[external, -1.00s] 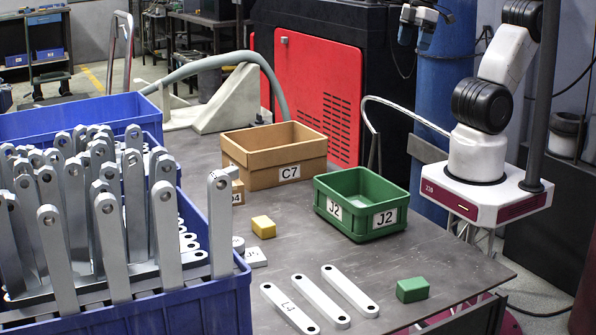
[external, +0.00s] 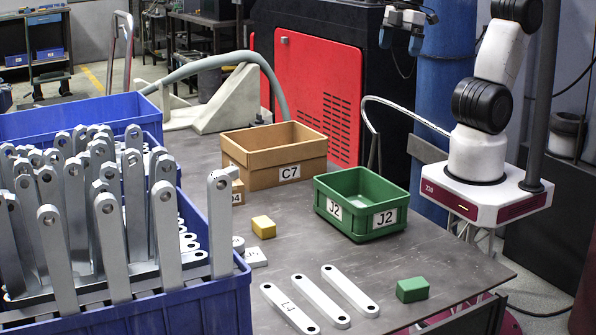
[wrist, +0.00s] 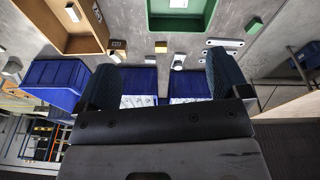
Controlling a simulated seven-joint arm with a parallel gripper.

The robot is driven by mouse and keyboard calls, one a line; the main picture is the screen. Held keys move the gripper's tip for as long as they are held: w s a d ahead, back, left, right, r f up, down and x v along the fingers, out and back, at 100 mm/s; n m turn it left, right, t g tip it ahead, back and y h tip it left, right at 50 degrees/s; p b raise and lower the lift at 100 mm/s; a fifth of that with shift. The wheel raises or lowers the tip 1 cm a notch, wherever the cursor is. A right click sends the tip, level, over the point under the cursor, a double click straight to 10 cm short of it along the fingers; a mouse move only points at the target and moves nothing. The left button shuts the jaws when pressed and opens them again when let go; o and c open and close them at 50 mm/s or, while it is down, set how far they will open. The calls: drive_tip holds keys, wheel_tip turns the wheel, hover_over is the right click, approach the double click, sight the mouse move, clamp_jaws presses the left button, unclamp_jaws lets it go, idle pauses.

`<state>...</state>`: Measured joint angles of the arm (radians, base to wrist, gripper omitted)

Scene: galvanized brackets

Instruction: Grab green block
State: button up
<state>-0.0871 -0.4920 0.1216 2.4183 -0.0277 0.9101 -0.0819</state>
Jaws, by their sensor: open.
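The green block (external: 412,289) lies on the table near its front right corner, to the right of the flat bars. It is a small rectangular block with nothing on it. My gripper (external: 401,40) is high at the top of the external view, in front of the dark and red cabinet, well above and behind the block. It is open and empty. In the wrist view, my gripper's two dark fingers (wrist: 162,66) stand wide apart.
The green J2 bin (external: 398,203) stands behind the block, and the brown C7 box (external: 240,176) is farther left. Flat bars (external: 350,292), a yellow block (external: 263,227) and a blue crate (external: 225,305) of upright brackets lie left. The table around the green block is clear.

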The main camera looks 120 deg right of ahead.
drive_tip(key=w+a+f+n+g, duration=0.1)
drive_tip(key=w+a+f+n, duration=0.3)
drive_tip(key=w+a, duration=0.65)
drive_tip(key=n+g+h, duration=0.1)
drive_tip(key=n, duration=0.8)
hover_over(414, 282)
drive_tip(key=f, duration=2.7)
drive_tip(key=shift+w+a+f, duration=0.15)
drive_tip(key=shift+a+f, duration=0.1)
drive_tip(key=shift+f, duration=0.15)
drive_tip(key=shift+a+f+n, duration=0.3)
drive_tip(key=shift+f, duration=0.05)
drive_tip(key=shift+d+f, duration=0.2)
drive_tip(key=shift+f, duration=1.1)
